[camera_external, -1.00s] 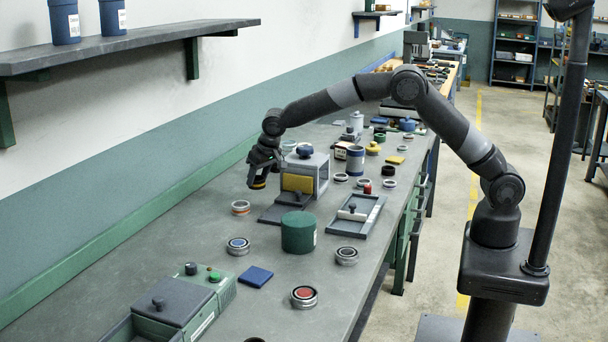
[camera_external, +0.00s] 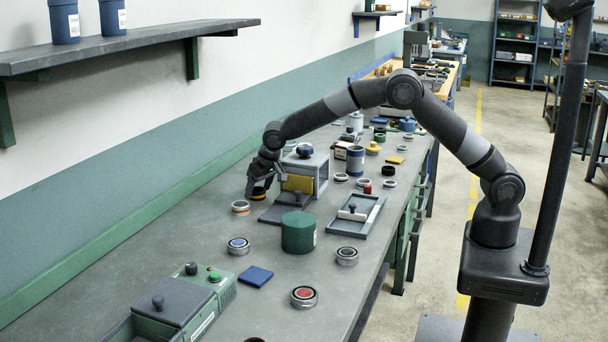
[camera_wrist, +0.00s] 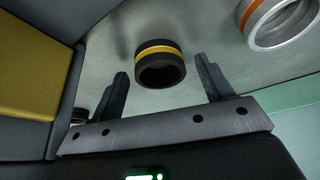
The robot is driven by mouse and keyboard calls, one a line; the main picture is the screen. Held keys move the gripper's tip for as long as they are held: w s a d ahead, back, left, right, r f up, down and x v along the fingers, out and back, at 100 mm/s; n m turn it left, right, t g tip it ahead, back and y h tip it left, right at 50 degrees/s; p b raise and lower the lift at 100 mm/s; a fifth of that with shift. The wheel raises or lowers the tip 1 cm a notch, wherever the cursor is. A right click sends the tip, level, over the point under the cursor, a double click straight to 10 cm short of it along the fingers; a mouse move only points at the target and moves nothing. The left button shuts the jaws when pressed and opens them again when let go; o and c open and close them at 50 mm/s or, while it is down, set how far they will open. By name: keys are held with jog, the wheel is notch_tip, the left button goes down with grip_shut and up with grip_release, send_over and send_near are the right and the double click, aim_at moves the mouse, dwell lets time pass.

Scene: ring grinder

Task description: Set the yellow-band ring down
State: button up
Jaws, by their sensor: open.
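The yellow-band ring (camera_wrist: 160,72) is black with a yellow stripe. In the wrist view it sits between the two fingers of my gripper (camera_wrist: 162,68), with a visible gap on each side. My gripper is open. In the external view my gripper (camera_external: 261,184) is low over the bench, with the ring (camera_external: 258,194) at its tips. The ring appears to be at bench level, though its contact with the surface is hard to make out.
A silver ring with an orange band (camera_external: 240,207) lies close by, also in the wrist view (camera_wrist: 281,22). A grey box with a yellow panel (camera_external: 299,184) stands just right of my gripper. A green cylinder (camera_external: 298,234) stands nearer. The bench (camera_external: 185,235) is clear to the left.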

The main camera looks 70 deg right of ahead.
jog(key=v, duration=1.1)
jog(key=s+d+r, duration=0.5)
jog(key=s+r, duration=0.5)
jog(key=s, duration=0.2)
jog(key=s+d+r+n+y, duration=0.1)
jog(key=s+d+r, duration=0.1)
jog(key=s, duration=0.4)
jog(key=s+d+r+n, duration=0.1)
jog(key=s+d+r, duration=0.1)
jog(key=s, duration=0.4)
jog(key=s+d+f, duration=0.1)
jog(key=s+f, duration=0.1)
jog(key=s, duration=0.9)
jog(key=s+d+f+n+t, duration=0.1)
jog(key=s+f, duration=0.1)
jog(key=s, duration=1)
jog(key=shift+s+d+f, duration=0.2)
jog(key=shift+d, duration=0.15)
dwell(1.8)
